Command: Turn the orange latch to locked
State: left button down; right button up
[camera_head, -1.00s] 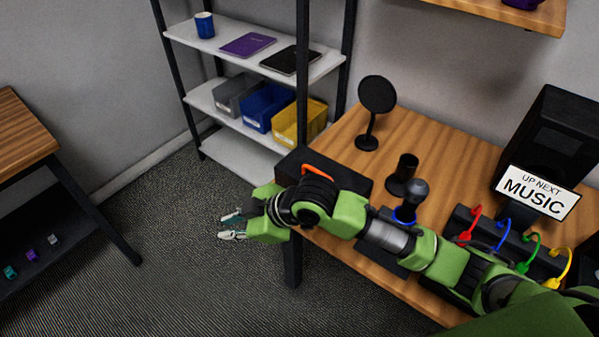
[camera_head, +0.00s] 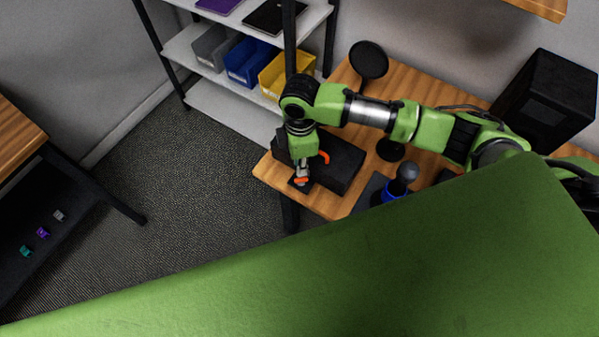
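A black box (camera_head: 342,163) lies at the near left corner of the wooden desk. A curved orange part (camera_head: 324,157) shows on it, partly behind my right gripper. A small orange piece (camera_head: 302,180), which looks like the latch, sits on a small dark plate at the desk's front edge. My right gripper (camera_head: 302,174) points down right over this piece, its fingertips at or very near it. The fingers are too small to tell whether they are open, shut or touching. Which way the latch is turned cannot be made out. My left gripper is not in view.
A joystick with a blue ring (camera_head: 405,174) stands right of the box. A round black disc on a stand (camera_head: 368,60) and a black speaker (camera_head: 550,100) are farther back. A large green surface of mine hides the desk's near right part.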

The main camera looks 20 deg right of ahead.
aim_at(300, 179)
jog(key=f, duration=0.7)
jog(key=shift+w+f+p, duration=0.2)
jog(key=shift+f+p, duration=0.15)
jog(key=shift+f, duration=0.05)
grip_shut()
